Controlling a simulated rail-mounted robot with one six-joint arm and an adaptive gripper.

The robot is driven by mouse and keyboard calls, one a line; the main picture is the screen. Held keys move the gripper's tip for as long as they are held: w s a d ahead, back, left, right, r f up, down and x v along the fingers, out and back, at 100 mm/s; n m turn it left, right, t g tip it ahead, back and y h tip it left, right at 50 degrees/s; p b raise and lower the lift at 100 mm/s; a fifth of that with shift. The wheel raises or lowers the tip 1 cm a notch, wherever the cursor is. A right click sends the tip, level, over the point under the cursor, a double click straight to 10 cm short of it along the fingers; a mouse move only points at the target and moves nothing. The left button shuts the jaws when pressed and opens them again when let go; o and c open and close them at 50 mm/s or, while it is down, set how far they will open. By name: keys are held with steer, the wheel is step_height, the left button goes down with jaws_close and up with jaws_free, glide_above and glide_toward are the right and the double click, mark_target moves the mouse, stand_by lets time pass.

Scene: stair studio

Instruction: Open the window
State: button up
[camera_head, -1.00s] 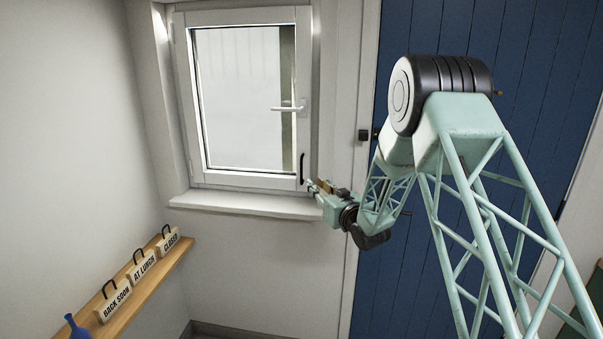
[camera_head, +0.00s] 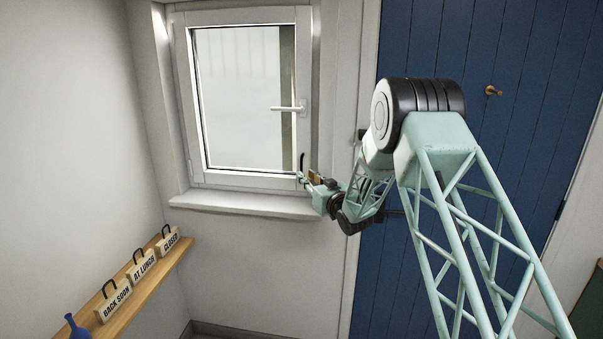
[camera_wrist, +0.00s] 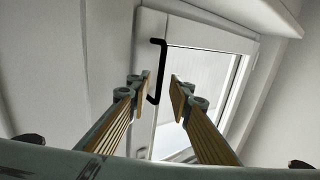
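The window (camera_head: 240,181) has a white sash that sits in its frame with no clear gap. Its white lever handle (camera_head: 288,109) points left, level. A black bar pull (camera_head: 303,160) is fixed upright low on the sash's right stile. My gripper (camera_head: 303,180) is at the lower end of this pull and partly covers it. In the wrist view my gripper (camera_wrist: 162,88) is open, and the black pull (camera_wrist: 164,62) runs down to between its fingertips, close to the left finger. Contact cannot be told. The window also shows in the wrist view (camera_wrist: 196,42).
A white sill (camera_head: 245,204) juts out just below my gripper. A blue door (camera_head: 440,45) with a brass knob (camera_head: 490,90) is at the right. A wooden shelf (camera_head: 150,285) with several signs is at the lower left. The floor space below the sill looks clear.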

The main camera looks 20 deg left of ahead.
steer(key=shift+x, duration=2.95)
steer(key=shift+c, duration=0.7)
jaws_close()
